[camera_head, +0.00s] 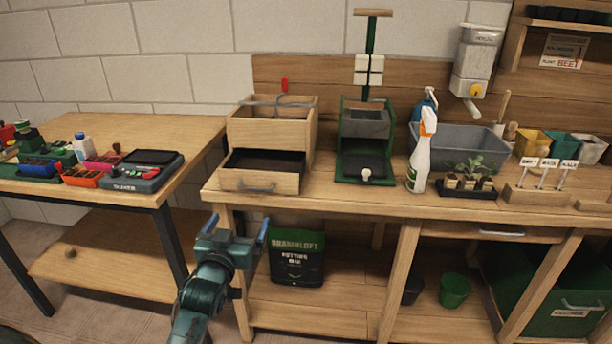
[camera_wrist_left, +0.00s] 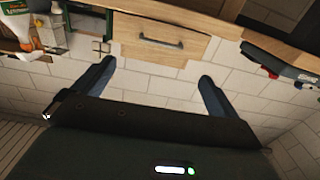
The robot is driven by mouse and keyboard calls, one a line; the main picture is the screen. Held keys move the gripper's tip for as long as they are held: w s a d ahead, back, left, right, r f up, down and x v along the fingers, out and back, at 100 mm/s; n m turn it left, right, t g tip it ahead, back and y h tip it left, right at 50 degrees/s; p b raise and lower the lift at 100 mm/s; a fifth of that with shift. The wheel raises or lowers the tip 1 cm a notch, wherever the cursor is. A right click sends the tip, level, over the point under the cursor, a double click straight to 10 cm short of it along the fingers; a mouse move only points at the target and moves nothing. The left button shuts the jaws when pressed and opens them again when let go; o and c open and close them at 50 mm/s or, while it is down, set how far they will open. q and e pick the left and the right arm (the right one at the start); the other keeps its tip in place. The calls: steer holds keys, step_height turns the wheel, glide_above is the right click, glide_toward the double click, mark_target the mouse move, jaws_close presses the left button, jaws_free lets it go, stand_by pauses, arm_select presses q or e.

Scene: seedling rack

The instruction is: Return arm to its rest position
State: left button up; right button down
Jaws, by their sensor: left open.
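My left gripper (camera_head: 237,228) is open and empty in the head view, in front of the wooden workbench and a little below its top edge. Its two blue fingers are spread apart. In the left wrist view the same gripper (camera_wrist_left: 152,88) shows its fingers wide apart with nothing between them. The drawer front with its dark handle (camera_wrist_left: 160,41) lies beyond the fingertips there. My right gripper is in neither view.
The wooden workbench (camera_head: 330,202) holds a wooden drawer box (camera_head: 270,131), a green press (camera_head: 354,163), a spray bottle (camera_head: 421,150), a grey tub (camera_head: 465,140) and seedlings. A side table (camera_head: 188,135) stands left, with a gap between. A dark potting mix bag (camera_head: 297,258) sits on the lower shelf.

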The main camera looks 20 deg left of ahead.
arm_select(q)
steer(key=shift+s, duration=0.1)
steer(key=s+d+f+m+g+h+p, duration=0.2)
steer(key=s+d+f+g+h+p, duration=0.1)
steer(key=s+d, duration=0.7)
steer(key=s+d+f+m+g+h+p, duration=0.3)
steer(key=s+d+f+p, duration=0.3)
steer(key=s+d, duration=0.3)
steer(key=s+g+h, duration=0.1)
steer(key=s, duration=0.3)
steer(key=shift+s+d+f, duration=0.2)
steer(key=shift+d+f, duration=0.05)
steer(key=shift+d, duration=0.1)
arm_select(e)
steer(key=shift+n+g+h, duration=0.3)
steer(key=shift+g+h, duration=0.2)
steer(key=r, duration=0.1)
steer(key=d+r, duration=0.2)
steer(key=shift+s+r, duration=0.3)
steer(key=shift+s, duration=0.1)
